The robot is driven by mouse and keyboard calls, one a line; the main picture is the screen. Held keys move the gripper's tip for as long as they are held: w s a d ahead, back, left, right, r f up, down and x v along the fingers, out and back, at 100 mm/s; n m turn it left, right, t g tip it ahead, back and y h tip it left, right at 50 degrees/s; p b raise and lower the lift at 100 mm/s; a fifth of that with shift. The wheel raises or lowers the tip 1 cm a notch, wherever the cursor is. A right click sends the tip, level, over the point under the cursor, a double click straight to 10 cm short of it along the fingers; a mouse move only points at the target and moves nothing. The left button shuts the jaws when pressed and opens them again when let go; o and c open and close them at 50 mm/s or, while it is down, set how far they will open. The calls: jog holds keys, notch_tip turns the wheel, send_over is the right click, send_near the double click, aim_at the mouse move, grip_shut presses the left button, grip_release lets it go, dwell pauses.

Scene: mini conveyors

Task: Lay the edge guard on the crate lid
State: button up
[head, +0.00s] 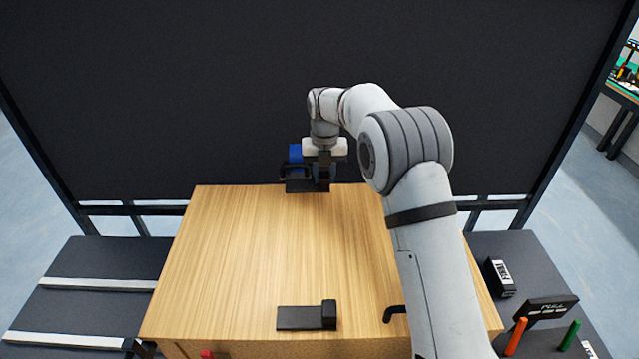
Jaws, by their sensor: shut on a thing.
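The crate lid (250,240) is the light wooden top in the middle of the head view. My gripper (312,178) is over its far edge, left of centre, pointing down. It is shut on a dark piece (302,186), which looks like an edge guard. The fingers and the piece are both dark, so their outlines blend. I cannot tell whether the piece touches the lid. A black L-shaped piece (300,318), a flat plate with a raised block at its right end, lies near the lid's front edge.
A black hooked piece (395,313) sits near the lid's front right, beside my arm. A dark conveyor (90,260) with pale rails is at left. At right are a labelled black box (499,277) and orange (515,337) and green (570,335) sticks. The lid's middle is clear.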

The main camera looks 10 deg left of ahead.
aim_at(323, 186)
jog(key=shift+s+f+p, duration=0.15)
jog(key=shift+f+p, duration=0.15)
jog(key=shift+f, duration=1.8)
jog(key=o, duration=1)
